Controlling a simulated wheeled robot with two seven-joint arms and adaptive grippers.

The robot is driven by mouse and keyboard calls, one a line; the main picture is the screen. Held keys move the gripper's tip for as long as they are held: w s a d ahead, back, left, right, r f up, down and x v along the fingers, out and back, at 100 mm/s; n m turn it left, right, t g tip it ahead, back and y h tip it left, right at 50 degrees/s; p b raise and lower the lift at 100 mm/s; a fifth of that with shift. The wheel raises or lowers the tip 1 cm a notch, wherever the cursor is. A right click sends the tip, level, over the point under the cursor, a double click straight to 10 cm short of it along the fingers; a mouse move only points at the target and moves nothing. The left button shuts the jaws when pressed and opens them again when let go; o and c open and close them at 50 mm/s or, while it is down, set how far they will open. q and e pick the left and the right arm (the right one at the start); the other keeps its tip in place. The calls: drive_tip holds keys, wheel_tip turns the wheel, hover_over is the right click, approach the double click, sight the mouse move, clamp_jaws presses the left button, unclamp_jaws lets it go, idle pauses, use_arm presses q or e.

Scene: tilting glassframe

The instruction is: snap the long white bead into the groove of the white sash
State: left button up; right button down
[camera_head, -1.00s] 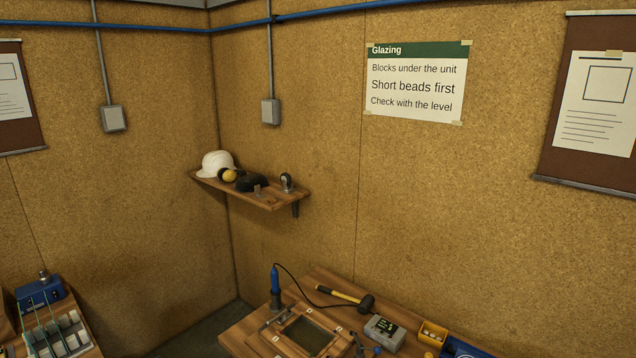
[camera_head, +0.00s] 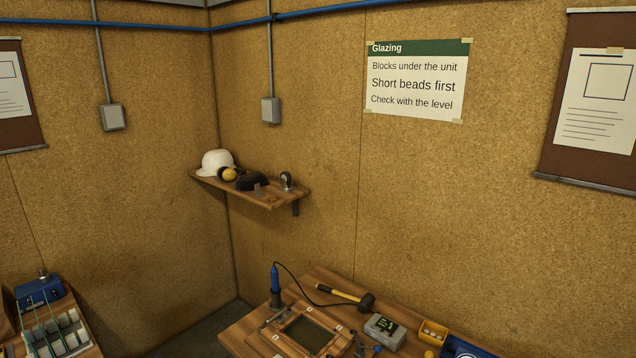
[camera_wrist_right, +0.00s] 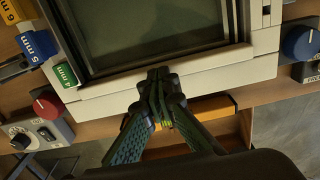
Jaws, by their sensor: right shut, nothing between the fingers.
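In the right wrist view, the white sash (camera_wrist_right: 215,77) surrounds a dark glass pane (camera_wrist_right: 150,25) with a black inner edge. The sash's near side and part of its right side show. Pale strips run along the near side; I cannot tell whether one of them is the long white bead or whether it sits in the groove. My right gripper (camera_wrist_right: 158,80) is shut and empty, its fingertips at or over the middle of the sash's near side. Contact is unclear. Neither gripper shows in the head view, and my left gripper is in neither view.
The head view shows a bench with a framed panel (camera_head: 282,340) and a mallet (camera_head: 345,295).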

drive_tip(key=shift+r+p, duration=0.65)
drive_tip(key=shift+r, duration=0.3)
drive_tip(key=shift+r+p, duration=1.45)
drive_tip(key=shift+r, duration=1.1)
